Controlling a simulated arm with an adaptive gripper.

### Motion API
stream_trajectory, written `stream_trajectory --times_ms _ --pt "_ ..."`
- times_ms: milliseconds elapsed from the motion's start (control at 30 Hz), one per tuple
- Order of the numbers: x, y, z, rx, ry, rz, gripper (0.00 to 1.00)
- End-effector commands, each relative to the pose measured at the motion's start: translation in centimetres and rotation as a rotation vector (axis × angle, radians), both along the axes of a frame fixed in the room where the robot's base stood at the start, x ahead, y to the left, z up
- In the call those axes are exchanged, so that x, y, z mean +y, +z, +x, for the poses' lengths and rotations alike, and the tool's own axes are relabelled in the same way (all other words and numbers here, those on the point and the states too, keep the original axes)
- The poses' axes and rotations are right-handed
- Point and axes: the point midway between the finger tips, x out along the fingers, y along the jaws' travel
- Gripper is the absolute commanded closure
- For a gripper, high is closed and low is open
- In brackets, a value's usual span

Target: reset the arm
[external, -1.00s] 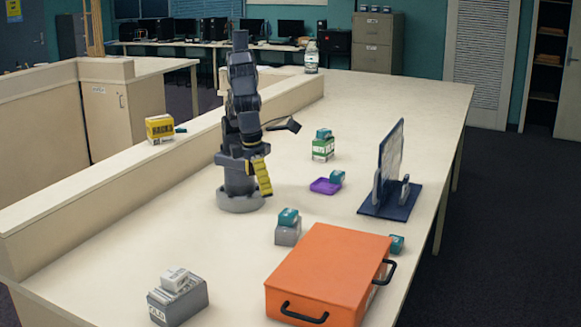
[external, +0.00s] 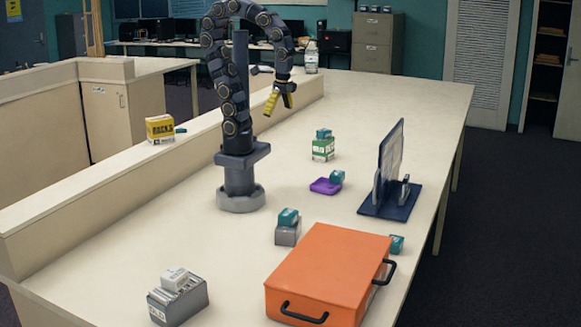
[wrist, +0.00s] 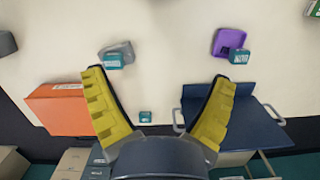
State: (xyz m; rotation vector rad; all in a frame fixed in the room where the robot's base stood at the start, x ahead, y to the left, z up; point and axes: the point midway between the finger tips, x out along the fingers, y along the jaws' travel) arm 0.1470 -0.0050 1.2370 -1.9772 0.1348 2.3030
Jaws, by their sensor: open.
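My gripper (external: 279,106) is open and empty, raised high above the table behind my base in the external view, its yellow fingers pointing down. The arm is bent over in an arch. In the wrist view my gripper (wrist: 158,76) shows both yellow fingers spread wide with bare table between the tips. Nothing is held or touched.
Below stand an orange case (external: 325,272), a dark blue stand (external: 391,203), a purple tray (external: 320,187), a green box (external: 322,152), a small grey box (external: 287,237) and a grey container (external: 178,303). A yellow box (external: 159,128) sits on the left ledge.

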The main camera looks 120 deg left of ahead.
Motion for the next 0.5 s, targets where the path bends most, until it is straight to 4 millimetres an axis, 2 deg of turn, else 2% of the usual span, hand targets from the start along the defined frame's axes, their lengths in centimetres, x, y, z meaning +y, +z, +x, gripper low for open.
stream_trajectory --times_ms 33,167,500 --pt "0.3 -0.5 -1.3 -0.002 0.052 -0.001 0.14" --pt "0.5 -1.3 -2.9 0.005 0.126 0.0 0.14" --pt "0.5 -1.4 -3.1 0.005 0.139 0.001 0.14"
